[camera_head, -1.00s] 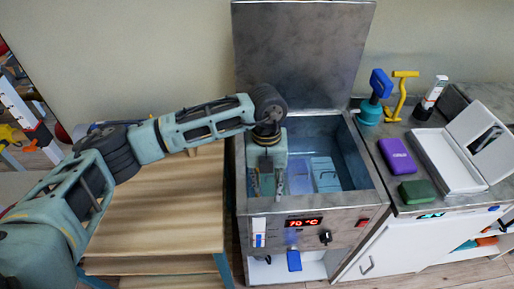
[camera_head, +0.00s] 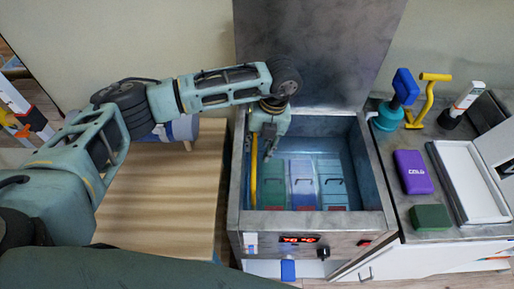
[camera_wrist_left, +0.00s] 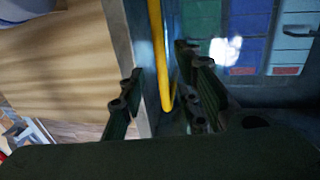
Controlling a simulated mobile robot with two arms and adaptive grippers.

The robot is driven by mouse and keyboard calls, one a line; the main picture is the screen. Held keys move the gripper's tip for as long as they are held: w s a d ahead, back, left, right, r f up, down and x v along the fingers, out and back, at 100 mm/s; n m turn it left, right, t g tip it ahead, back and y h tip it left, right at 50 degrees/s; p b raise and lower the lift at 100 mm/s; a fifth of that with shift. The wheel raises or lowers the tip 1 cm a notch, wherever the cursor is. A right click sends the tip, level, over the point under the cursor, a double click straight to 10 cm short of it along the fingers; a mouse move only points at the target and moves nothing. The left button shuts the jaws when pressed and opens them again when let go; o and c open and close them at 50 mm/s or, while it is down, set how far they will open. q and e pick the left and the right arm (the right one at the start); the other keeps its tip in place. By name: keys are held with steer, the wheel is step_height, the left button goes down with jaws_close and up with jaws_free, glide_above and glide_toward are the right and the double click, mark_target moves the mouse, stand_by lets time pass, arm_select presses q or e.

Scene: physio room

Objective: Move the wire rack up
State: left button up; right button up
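A yellow bar (camera_head: 253,170), which looks like a handle of the wire rack, runs along the left inner side of the open steel water tank (camera_head: 300,222). Green, purple-blue and blue packs (camera_head: 302,180) lie side by side in the tank; no wires of the rack can be made out around them. My left gripper (camera_head: 261,147) points down over the tank's left side. In the left wrist view the yellow bar (camera_wrist_left: 158,50) passes between the open fingers of my left gripper (camera_wrist_left: 160,98), apparently touching neither. My right gripper is out of view.
The tank's lid (camera_head: 318,60) stands open behind. On the right counter are a purple COLD pack (camera_head: 413,172), a green block (camera_head: 430,217), a white tray (camera_head: 470,185) and a yellow-handled tool (camera_head: 425,100). A wooden bench (camera_head: 160,200) stands left of the tank.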

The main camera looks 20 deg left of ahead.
mark_target(254, 157)
arm_select(q)
steer(key=f, duration=0.3)
steer(key=shift+s+a+f+p, duration=0.15)
steer(key=shift+a+f+p, duration=0.15)
steer(key=shift+a+p, duration=0.1)
steer(key=shift+f, duration=0.45)
steer(key=c, duration=0.4)
jaws_close()
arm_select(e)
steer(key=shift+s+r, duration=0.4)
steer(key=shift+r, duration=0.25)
